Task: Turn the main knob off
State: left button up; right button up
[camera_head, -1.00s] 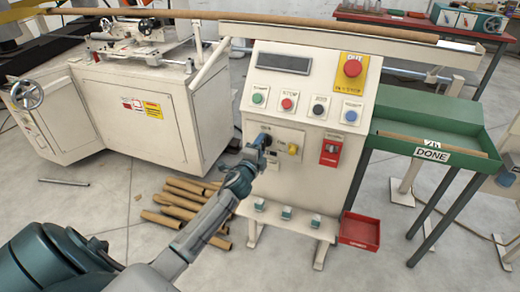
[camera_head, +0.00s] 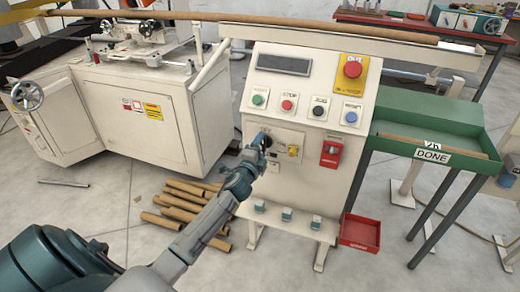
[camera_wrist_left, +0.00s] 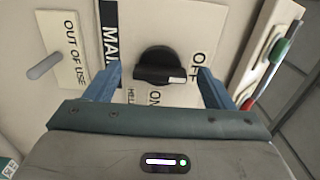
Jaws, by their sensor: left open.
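The main knob (camera_wrist_left: 160,66) is a black rotary knob with a white mark, on a white plate lettered MAIN, ON and OFF in the left wrist view. Its white mark lies at the lower right, between the ON and OFF lettering. My left gripper (camera_wrist_left: 160,84) is open, with one blue finger on each side of the knob; I cannot tell if either finger touches it. In the head view my left gripper (camera_head: 264,144) is at the control panel (camera_head: 300,185) and mostly hides the knob. My right gripper is not in view.
A yellow switch (camera_head: 293,150) and a red box (camera_head: 331,153) sit right of the gripper. Buttons and a red emergency stop (camera_head: 353,69) are above. A peg (camera_wrist_left: 45,66) by an OUT OF USE label juts out nearby. Cardboard tubes (camera_head: 180,205) lie on the floor.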

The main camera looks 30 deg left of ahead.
pick_arm(q)
jog(key=b+v, duration=0.1)
jog(key=v, duration=1)
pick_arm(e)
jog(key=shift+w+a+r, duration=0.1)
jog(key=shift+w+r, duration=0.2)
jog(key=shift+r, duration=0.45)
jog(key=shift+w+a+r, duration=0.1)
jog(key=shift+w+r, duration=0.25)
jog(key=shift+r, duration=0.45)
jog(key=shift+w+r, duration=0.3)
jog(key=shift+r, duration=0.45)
pick_arm(q)
jog(key=shift+w+a+f, duration=0.1)
jog(key=shift+a, duration=0.05)
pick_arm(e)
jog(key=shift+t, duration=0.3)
